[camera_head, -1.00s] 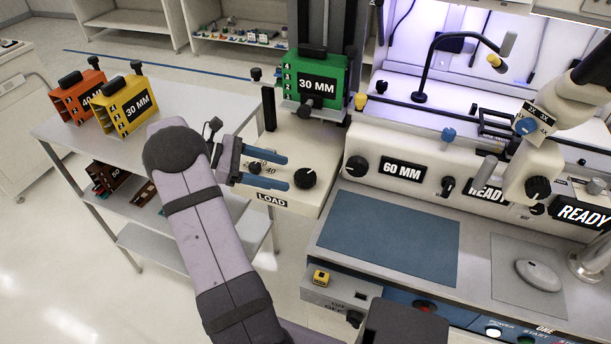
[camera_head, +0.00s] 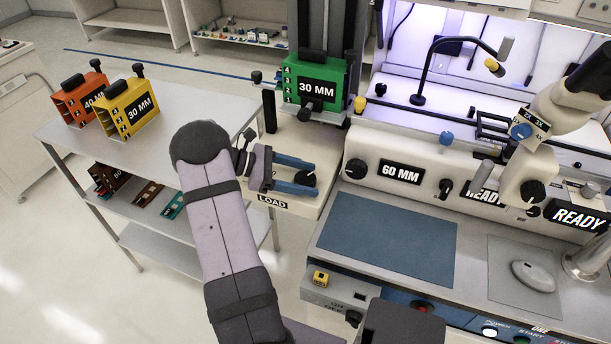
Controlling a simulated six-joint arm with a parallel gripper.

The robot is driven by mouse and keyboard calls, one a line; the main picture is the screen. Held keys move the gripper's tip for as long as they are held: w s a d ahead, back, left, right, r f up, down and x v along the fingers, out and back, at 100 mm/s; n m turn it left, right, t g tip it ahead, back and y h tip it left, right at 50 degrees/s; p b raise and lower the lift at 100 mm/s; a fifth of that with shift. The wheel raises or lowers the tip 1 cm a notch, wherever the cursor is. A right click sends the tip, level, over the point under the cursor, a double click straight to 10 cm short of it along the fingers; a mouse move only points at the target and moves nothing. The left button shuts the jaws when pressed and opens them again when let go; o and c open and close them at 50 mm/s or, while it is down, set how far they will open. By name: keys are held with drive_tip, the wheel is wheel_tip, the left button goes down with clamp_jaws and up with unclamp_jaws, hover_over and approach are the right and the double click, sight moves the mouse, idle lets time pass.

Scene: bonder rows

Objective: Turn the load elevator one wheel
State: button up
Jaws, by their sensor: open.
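The load elevator one wheel is a black knob (camera_head: 305,179) on the cream load elevator base (camera_head: 325,150), above the LOAD label (camera_head: 272,201). My gripper (camera_head: 314,178) is open, with two blue fingers pointing right. The fingertips lie on either side of the knob in this view, and the near finger covers its lower part. I cannot tell whether the fingers touch it. A green 30 MM magazine (camera_head: 318,88) stands on the elevator above and behind the wheel. The second knob on the base is hidden behind my gripper.
A grey cart at left holds an orange (camera_head: 80,98) and a yellow magazine (camera_head: 128,108). The machine front with the 60 MM display (camera_head: 401,172) stands close right of the wheel. A blue mat (camera_head: 388,238) lies clear in front.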

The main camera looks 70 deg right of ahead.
drive_tip(key=shift+s, duration=0.1)
drive_tip(key=c, duration=1.1)
drive_tip(key=shift+o, duration=0.2)
drive_tip(key=shift+d+m+g+y+b, duration=0.1)
drive_tip(key=shift+m+g+y+b, duration=0.35)
drive_tip(key=shift+m+y, duration=1.1)
drive_tip(key=shift+m+g+y, duration=0.25)
drive_tip(key=shift+m+y, duration=0.5)
drive_tip(key=shift+y, duration=0.3)
drive_tip(key=o, duration=1.1)
drive_tip(key=shift+c, duration=0.2)
